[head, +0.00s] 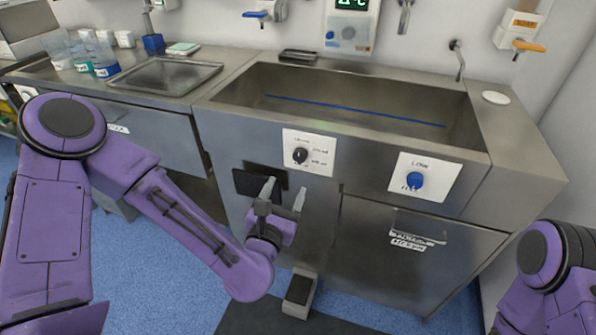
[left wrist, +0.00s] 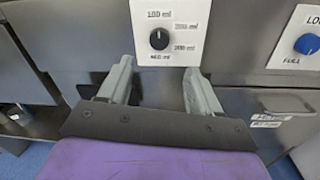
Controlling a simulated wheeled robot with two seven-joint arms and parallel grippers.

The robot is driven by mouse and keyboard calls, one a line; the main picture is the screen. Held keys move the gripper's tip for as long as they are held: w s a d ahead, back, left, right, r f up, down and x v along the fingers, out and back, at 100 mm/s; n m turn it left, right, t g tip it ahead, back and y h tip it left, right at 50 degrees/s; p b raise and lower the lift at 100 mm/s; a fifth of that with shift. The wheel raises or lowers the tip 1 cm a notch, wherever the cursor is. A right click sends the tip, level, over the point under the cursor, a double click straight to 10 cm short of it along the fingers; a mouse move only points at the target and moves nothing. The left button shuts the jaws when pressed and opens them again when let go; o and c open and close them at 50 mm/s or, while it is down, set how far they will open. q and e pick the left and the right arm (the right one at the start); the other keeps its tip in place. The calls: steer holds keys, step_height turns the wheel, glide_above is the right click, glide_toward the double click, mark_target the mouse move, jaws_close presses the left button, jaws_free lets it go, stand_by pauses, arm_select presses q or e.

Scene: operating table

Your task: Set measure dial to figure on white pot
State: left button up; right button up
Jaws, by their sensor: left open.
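The measure dial (head: 300,155) is a small black knob on a white labelled plate on the front of the sink unit. It also shows in the left wrist view (left wrist: 158,39), with ml labels around it; its exact setting is hard to read. My left gripper (head: 284,190) is open and empty, just below the dial plate. In the left wrist view its two fingers (left wrist: 158,70) point up towards the dial, apart from it. Small white containers (head: 125,39) stand at the back left; I cannot tell which is the white pot or read any figure. My right gripper is out of view.
A blue knob (head: 414,181) sits on a second white plate to the right. A black panel (head: 250,184) is behind my left gripper. A drawer handle (head: 420,226) sticks out at lower right. A foot pedal (head: 299,291) stands on the floor.

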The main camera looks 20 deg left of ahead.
mark_target(299, 158)
arm_select(q)
steer(key=w+p, duration=0.2)
steer(key=w, duration=0.8)
steer(key=shift+w+a, duration=0.15)
steer(key=shift+w, duration=0.05)
steer(key=c, duration=1.1)
steer(key=shift+o, duration=0.3)
